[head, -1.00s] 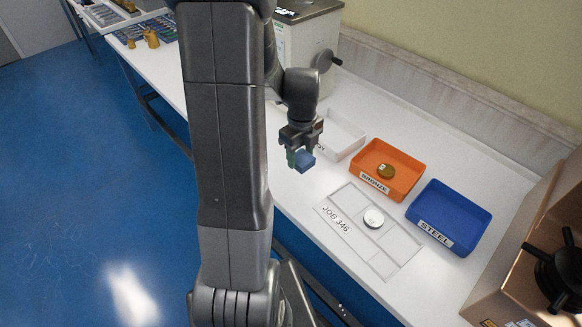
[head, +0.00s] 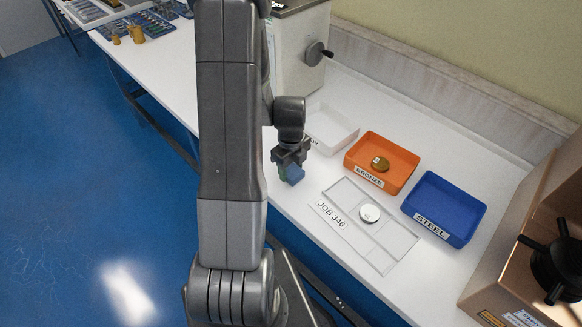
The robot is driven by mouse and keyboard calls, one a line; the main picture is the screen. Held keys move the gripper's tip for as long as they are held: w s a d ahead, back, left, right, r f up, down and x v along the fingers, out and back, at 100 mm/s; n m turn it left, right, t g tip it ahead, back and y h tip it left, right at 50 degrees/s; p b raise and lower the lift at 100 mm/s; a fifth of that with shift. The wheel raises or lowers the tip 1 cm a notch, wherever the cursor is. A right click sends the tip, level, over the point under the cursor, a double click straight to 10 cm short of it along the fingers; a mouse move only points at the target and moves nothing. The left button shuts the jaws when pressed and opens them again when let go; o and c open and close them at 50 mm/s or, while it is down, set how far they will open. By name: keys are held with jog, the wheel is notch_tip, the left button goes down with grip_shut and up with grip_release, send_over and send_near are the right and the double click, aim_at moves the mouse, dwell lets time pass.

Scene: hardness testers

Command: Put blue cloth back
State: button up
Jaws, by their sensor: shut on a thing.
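My gripper (head: 289,166) is in the middle of the head view, pointing down near the bench's front edge. It is shut on the blue cloth (head: 294,174), a small folded blue block that shows below and between the fingers. The cloth is held left of the JOB 346 tray and in front of the white tray. My arm's large link hides part of the bench behind and to the left of the gripper.
A white tray (head: 333,143), an orange BRONZE tray (head: 402,168) holding a bronze disc (head: 380,163) and a blue STEEL tray (head: 463,228) stand along the bench. The JOB 346 tray (head: 393,241) holds a pale disc (head: 370,213). A tester (head: 305,50) stands behind.

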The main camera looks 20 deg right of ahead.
aim_at(291, 170)
jog(key=shift+f, duration=0.15)
jog(key=shift+f+b, duration=0.15)
jog(key=shift+b, duration=0.15)
jog(key=o, duration=0.9)
jog(key=shift+o, duration=0.2)
notch_tip(291, 170, up, 12)
jog(key=shift+r, duration=0.25)
